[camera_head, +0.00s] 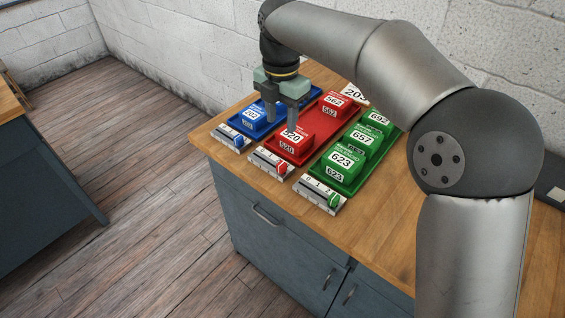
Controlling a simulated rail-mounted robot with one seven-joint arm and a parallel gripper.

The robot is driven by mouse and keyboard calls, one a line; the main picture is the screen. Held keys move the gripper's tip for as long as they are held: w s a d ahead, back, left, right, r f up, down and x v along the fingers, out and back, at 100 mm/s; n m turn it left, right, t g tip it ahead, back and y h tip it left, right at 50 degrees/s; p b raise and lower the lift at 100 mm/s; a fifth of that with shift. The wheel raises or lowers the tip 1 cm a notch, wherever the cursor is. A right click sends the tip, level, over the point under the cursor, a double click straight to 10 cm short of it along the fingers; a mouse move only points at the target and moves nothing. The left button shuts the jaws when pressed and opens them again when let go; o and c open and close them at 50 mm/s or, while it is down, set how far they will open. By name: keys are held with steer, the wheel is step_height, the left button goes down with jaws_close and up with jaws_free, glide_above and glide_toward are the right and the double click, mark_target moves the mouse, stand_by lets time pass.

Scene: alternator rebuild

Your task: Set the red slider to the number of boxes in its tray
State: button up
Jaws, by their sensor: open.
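The red tray (322,107) stands between the blue and green trays on the wooden counter. Two red boxes show in it: one labelled 520 (291,140) near the front and one labelled 562 (335,103) at the back. My arm and gripper may hide part of the tray. The red slider (282,168) sits toward the right end of its pale scale (266,160), in front of the red tray. The scale's numbers are too small to read surely. My gripper (281,119) is open, pointing down around the blue and red trays, behind the red slider. Nothing shows between its fingers.
The blue tray (262,131) with a blue box (250,116) and the blue slider (238,142) are on the left. The green tray (347,190) with several green boxes and the green slider (333,200) are on the right. The counter's front edge lies close to the scales.

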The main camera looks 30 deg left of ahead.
mark_target(282, 163)
step_height(282, 163, down, 14)
steer(key=shift+f, duration=0.25)
jaws_close()
